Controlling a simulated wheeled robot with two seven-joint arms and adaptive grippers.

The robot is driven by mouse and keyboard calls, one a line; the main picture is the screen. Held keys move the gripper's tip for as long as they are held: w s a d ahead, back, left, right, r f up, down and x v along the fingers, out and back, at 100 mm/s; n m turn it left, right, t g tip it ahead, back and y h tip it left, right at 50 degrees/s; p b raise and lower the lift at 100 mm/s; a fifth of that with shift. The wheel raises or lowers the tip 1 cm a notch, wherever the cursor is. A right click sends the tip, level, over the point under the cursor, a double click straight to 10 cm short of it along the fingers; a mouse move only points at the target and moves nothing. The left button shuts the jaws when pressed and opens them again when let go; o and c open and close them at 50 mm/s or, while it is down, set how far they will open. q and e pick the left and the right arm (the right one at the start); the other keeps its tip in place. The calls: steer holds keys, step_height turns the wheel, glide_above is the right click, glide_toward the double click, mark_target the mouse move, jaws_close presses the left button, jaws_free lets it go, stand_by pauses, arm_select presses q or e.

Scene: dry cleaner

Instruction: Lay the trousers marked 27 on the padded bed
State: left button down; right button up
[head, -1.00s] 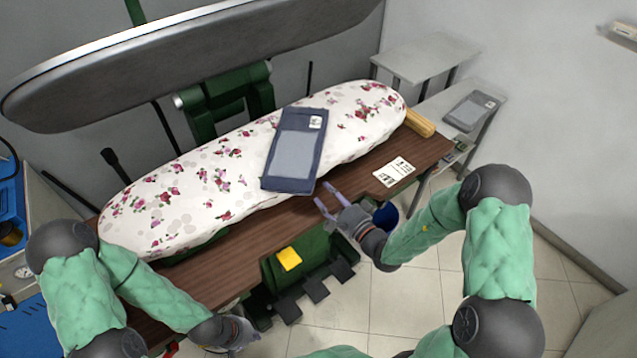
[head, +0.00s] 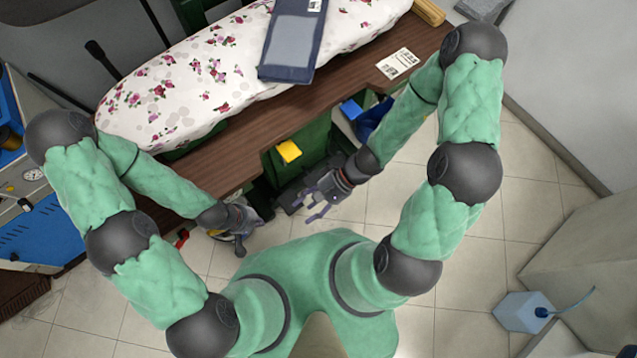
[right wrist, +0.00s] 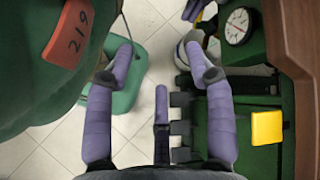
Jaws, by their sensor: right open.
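A dark blue folded garment with a grey panel, seemingly the trousers (head: 290,45), lies flat across the flowered padded bed (head: 165,100) in the head view. Its near end reaches the bed's front edge. It has a white tag at its far end, cut by the top of the view; I cannot read the number. My right gripper (head: 312,200) is open and empty, in front of the table and well apart from the garment. Its spread fingers show in the right wrist view (right wrist: 162,75) above the floor. My left gripper (head: 250,222) is low at the front left; its fingers are too small to judge.
The brown wooden table (head: 225,160) runs under the bed, with a white printed card (head: 398,63) on it. A yellow pad (head: 288,151) sits on the green machine below. A blue bin (head: 370,118) stands under the table.

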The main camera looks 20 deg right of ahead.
steer(key=s+d+f+n+g+h, duration=0.1)
steer(key=s+d+f+n+h, duration=0.25)
steer(key=f+h, duration=0.2)
steer(key=w+f+t, duration=0.2)
steer(key=w+f, duration=0.1)
steer(key=w, duration=0.2)
steer(key=shift+w+d+f+n+t, duration=0.15)
steer(key=shift+d+f+n+t, duration=0.15)
steer(key=shift+d+f+n, duration=0.1)
steer(key=shift+w+a+h, duration=0.25)
steer(key=shift+w, duration=0.05)
steer(key=shift+c, duration=1.1)
steer(key=shift+w+a+t, duration=0.1)
steer(key=shift+w+t, duration=0.05)
steer(key=shift+t, duration=0.15)
jaws_close()
